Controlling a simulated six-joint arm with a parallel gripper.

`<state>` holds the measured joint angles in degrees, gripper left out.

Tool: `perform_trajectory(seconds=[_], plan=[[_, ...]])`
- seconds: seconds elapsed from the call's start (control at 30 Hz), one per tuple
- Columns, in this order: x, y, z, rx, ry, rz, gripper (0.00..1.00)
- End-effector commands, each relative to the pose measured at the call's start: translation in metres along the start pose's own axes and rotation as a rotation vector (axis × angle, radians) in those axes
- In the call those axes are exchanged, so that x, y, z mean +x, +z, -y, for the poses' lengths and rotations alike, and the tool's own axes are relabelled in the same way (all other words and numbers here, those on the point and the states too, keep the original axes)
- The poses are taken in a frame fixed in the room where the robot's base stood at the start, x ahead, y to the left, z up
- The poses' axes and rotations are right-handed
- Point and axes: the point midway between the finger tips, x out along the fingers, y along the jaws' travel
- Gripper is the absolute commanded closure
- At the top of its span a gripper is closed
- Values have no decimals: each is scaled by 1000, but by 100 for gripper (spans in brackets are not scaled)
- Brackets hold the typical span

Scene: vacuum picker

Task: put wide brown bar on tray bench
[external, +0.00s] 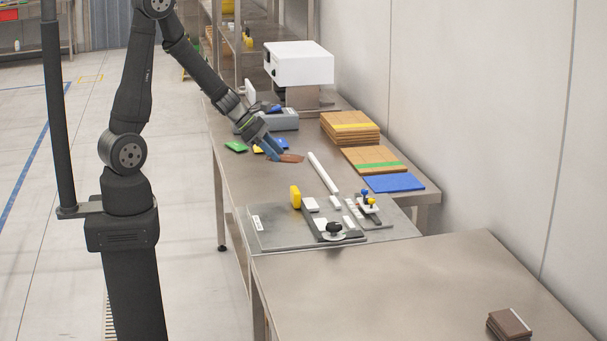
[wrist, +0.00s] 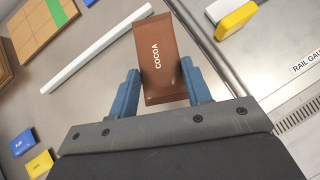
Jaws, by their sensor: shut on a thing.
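A wide brown bar marked COCOA (wrist: 160,35) sits between the blue fingers of my gripper (wrist: 160,72) in the wrist view. My gripper is shut on it. In the external view the bar (external: 292,158) sticks out from my gripper (external: 275,153), over the far steel bench (external: 270,185). I cannot tell whether the bar touches the bench top. A nearer steel bench (external: 400,275) stands at the lower right, with a small stack of dark brown pieces (external: 510,324) near its right corner. Which bench is the tray bench is not marked.
A white bar (external: 323,174) lies right of my gripper. A fixture plate (external: 275,237) with a yellow block (external: 295,197) is nearer. Cardboard stacks (external: 350,128) and a blue sheet (external: 394,183) lie along the wall side. Much of the nearer bench is clear.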

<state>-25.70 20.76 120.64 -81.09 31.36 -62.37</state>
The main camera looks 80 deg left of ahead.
Motion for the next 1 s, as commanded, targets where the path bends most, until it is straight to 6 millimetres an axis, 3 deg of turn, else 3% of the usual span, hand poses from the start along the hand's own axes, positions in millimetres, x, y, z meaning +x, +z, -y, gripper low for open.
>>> perform_trajectory(seconds=[0.27,0.73,1.0], plan=[[-14,-23,-9,7,-6,13,78],[6,-78,-92,5,-5,13,78],[12,-92,-113,10,-7,14,78]])
